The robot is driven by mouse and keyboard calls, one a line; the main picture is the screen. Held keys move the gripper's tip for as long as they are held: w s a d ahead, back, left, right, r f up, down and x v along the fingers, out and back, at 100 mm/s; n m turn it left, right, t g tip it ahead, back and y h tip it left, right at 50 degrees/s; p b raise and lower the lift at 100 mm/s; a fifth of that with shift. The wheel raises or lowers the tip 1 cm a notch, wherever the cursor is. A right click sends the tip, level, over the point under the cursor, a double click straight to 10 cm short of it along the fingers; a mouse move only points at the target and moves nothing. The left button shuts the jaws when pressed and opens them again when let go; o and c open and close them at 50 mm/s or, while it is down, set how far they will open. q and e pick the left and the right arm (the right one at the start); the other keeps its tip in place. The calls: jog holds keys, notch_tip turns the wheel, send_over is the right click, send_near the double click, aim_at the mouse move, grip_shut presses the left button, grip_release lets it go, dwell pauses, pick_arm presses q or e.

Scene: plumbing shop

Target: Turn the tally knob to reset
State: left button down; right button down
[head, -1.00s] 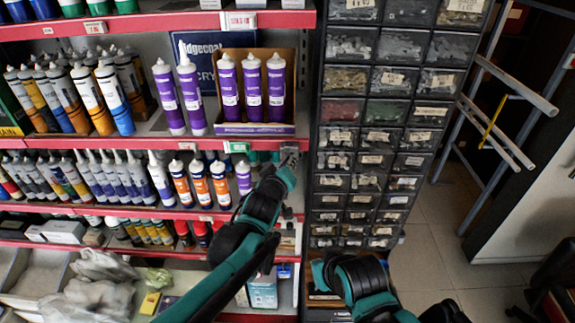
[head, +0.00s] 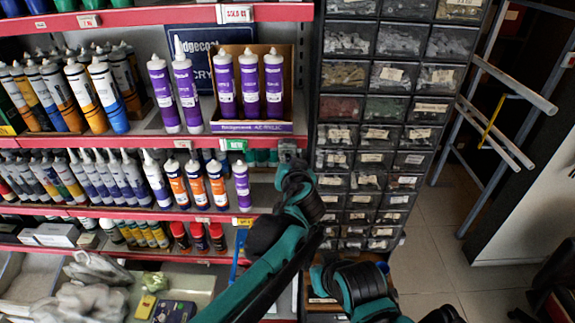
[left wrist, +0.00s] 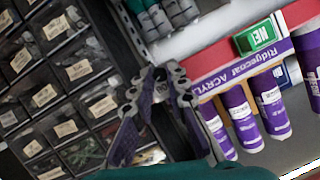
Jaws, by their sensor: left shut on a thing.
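My left gripper (head: 288,150) is at the right end of the red middle shelf edge, beside the drawer cabinet. In the left wrist view, its two fingertips (left wrist: 166,82) come together at the end of the red shelf strip. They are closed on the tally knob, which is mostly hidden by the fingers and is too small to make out. The way the knob points cannot be seen. My right arm (head: 352,283) shows low in the head view, but its gripper is not seen.
Purple tubes (head: 249,85) stand in a display box just above and left of my left gripper. A green label (head: 233,144) is on the red shelf edge (head: 120,141). The cabinet of small drawers (head: 373,135) stands close on the right. Open floor (head: 440,230) lies beyond it.

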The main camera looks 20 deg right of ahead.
pick_arm(q)
jog(key=m+y+b, duration=0.1)
jog(key=m, duration=0.1)
jog(key=m+t+y+b, duration=0.1)
jog(key=m, duration=0.1)
jog(key=shift+d+f, duration=0.15)
jog(key=shift+f, duration=0.05)
jog(key=shift+t+b, duration=0.3)
dwell(0.3)
jog(key=c, duration=1.5)
grip_release()
jog(key=shift+r, duration=0.1)
